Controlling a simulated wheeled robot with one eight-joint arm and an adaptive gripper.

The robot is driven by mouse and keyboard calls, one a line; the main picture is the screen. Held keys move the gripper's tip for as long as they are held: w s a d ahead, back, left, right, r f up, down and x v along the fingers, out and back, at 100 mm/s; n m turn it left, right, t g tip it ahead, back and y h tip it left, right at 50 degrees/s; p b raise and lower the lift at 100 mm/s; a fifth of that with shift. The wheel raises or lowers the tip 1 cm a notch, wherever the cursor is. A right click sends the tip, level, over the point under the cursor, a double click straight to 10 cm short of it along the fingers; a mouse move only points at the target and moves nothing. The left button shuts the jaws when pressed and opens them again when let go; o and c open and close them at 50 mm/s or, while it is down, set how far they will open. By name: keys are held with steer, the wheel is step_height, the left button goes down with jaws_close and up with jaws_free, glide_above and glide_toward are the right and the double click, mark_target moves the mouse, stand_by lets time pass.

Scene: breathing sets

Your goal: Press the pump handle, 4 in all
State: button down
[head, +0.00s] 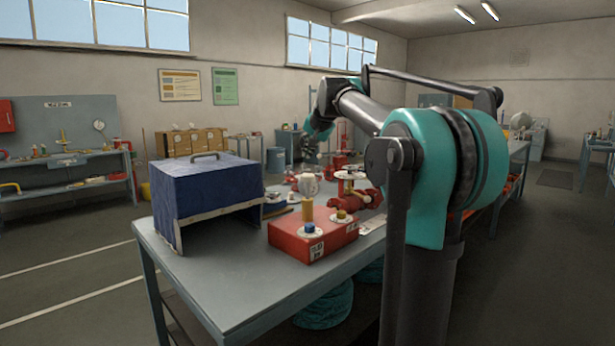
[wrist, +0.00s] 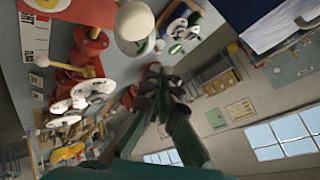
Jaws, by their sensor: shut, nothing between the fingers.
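A red box (head: 295,240) stands on the grey workbench. A tan post with a pale rounded top (head: 308,186) rises from it, and I take this for the pump handle, though I cannot be sure. A pale rounded knob, likely the same top, shows at the top of the wrist view (wrist: 134,21). My gripper (head: 310,153) hangs above and behind the post in the head view, small and dark. In the wrist view my gripper (wrist: 153,78) is shut and empty, apart from the knob. The exact height gap is hard to tell.
A blue box-like cover (head: 207,190) with an open front stands left of the red box. The bench's front left is bare.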

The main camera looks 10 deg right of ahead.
mark_target(309, 176)
steer(key=shift+f, duration=2.15)
steer(key=shift+f, duration=0.15)
steer(key=shift+f, duration=0.25)
steer(key=shift+f, duration=2.15)
stand_by(1.7)
steer(key=shift+r, duration=2.55)
